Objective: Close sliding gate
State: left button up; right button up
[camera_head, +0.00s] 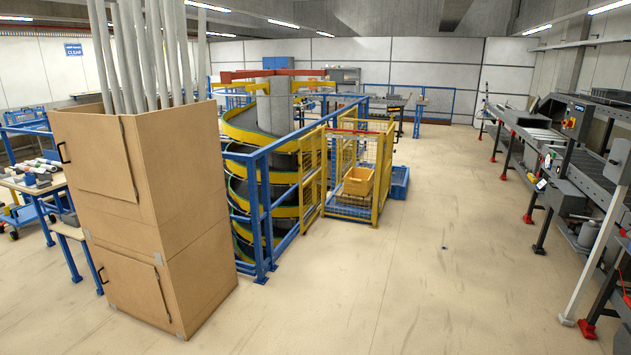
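A yellow-framed mesh enclosure (382,170) stands in the middle distance at the end of the spiral conveyor (238,190). A yellow mesh panel (312,178) stands at its left, beside the blue railing (258,215). I cannot tell for sure which panel is the sliding gate. The enclosure's near side looks open in its upper part, and a yellow crate (358,181) shows inside. A red bar (355,131) runs across the upper part. Neither of my grippers is in view.
A tall cardboard box (150,220) holding long grey tubes stands close at left, partly hiding the conveyor. A blue crate (400,182) is on the floor right of the enclosure. A conveyor line (560,170) runs along the right.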

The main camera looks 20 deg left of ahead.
aim_at(302, 184)
jog(key=i+u, duration=0.15)
jog(key=u, duration=0.35)
jog(key=i, duration=4.35)
jog(key=i+u, duration=0.1)
jog(key=i, duration=0.75)
jog(key=i+l, duration=0.15)
jog(key=i, duration=0.7)
jog(key=i+l+u, duration=0.15)
jog(key=i, duration=0.75)
